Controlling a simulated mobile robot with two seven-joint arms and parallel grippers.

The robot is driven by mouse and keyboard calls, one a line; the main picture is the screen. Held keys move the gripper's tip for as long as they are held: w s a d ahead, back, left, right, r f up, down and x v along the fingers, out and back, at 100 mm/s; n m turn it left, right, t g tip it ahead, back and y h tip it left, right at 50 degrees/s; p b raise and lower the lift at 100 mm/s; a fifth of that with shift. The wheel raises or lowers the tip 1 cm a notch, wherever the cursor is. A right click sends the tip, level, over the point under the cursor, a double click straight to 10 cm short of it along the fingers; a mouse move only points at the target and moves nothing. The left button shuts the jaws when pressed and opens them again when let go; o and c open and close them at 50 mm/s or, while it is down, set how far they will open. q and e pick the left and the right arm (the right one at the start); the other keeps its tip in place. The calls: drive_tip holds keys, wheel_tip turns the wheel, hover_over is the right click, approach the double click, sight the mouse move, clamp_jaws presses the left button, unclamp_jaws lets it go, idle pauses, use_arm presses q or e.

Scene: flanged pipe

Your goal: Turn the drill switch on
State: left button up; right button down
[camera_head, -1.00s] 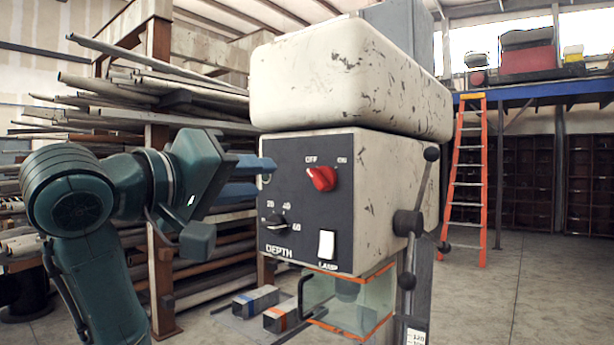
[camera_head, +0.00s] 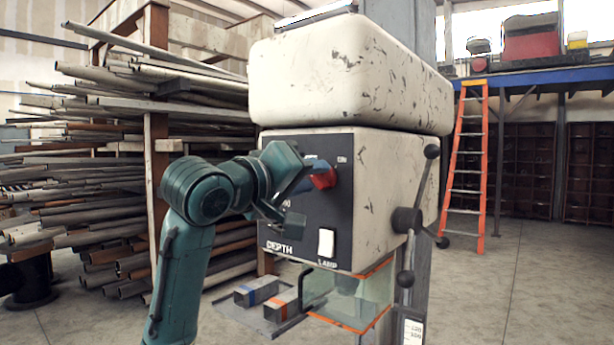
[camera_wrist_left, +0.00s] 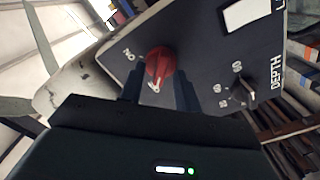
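The drill switch is a red knob (camera_head: 324,179) on the dark front panel (camera_head: 335,217) of the white drill head, below the ON label. It shows more clearly in the left wrist view (camera_wrist_left: 160,65). My left gripper (camera_head: 316,167) is at the knob, its blue fingers partly covering it in the head view. In the left wrist view the two fingers (camera_wrist_left: 158,86) are open, one on either side of the knob, with a narrow gap visible beside it. The OFF label is hidden in the head view. My right gripper is out of view.
A white lamp switch (camera_head: 326,243) and the depth dial (camera_wrist_left: 243,90) are on the same panel. A lever handle with black balls (camera_head: 406,221) is on the drill's right side. A clear guard (camera_head: 345,292) hangs below. Pipe racks stand behind my left arm.

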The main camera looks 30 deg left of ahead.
use_arm(q)
drive_tip(key=shift+c, duration=0.5)
clamp_jaws()
drive_tip(key=shift+m, duration=0.3)
drive_tip(key=shift+d+m, duration=0.2)
drive_tip(key=shift+m, duration=4.1)
drive_tip(key=shift+d+m, duration=0.2)
drive_tip(key=shift+m, duration=4.1)
drive_tip(key=shift+o, duration=0.5)
unclamp_jaws()
